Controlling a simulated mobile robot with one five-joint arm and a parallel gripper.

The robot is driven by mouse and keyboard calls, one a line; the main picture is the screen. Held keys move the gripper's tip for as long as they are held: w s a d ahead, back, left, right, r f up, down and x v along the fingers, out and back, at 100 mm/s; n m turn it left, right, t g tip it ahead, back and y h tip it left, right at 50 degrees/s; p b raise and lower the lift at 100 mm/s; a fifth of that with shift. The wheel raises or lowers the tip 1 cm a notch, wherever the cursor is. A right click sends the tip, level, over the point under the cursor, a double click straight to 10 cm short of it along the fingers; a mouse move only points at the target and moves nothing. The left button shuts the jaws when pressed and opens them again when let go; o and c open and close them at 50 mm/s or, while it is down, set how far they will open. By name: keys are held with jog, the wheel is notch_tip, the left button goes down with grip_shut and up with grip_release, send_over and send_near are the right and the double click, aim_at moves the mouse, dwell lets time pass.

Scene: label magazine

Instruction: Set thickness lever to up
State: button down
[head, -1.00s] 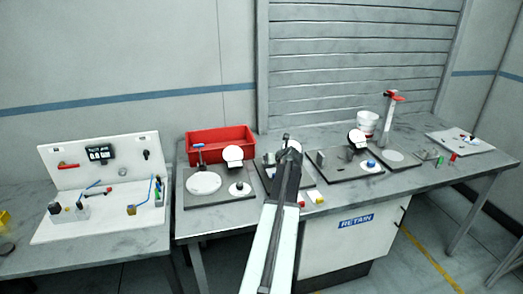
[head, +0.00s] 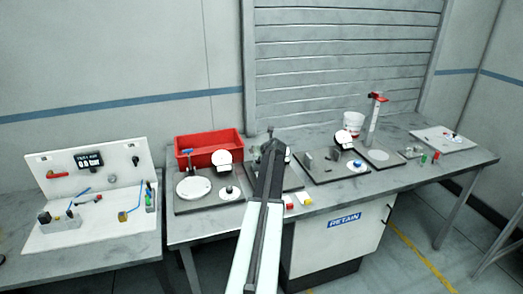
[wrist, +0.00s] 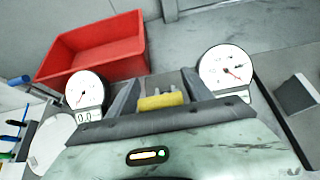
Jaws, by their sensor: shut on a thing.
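My gripper (head: 271,137) reaches over the middle of the bench, at a dark-based fixture that my arm largely hides. In the wrist view, my gripper (wrist: 161,82) has its two dark fingers on either side of a small yellow piece (wrist: 162,101) and is shut on it. I cannot tell whether this piece is the thickness lever. A white dial gauge (wrist: 83,90) with a 0.0 display stands left of the fingers. A larger dial (wrist: 226,68) stands to the right. No lever is clearly recognisable in the head view.
A red bin (head: 208,150) stands behind the left fixture plate (head: 205,205). A right fixture (head: 325,177), a post with a red top (head: 374,120) and a white bucket (head: 352,122) stand to the right. Small yellow (head: 306,199) and red (head: 288,201) pieces lie near the front edge.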

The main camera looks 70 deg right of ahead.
jog(key=shift+w+a+f, duration=0.1)
jog(key=shift+w, duration=0.05)
dwell(0.8)
jog(key=c, duration=0.7)
grip_release()
jog(key=shift+o, duration=1.4)
jog(key=shift+w+f, duration=0.1)
jog(key=shift+f, duration=0.05)
jog(key=p+v, duration=0.4)
jog(key=v, duration=0.3)
jog(key=shift+s+r, duration=0.3)
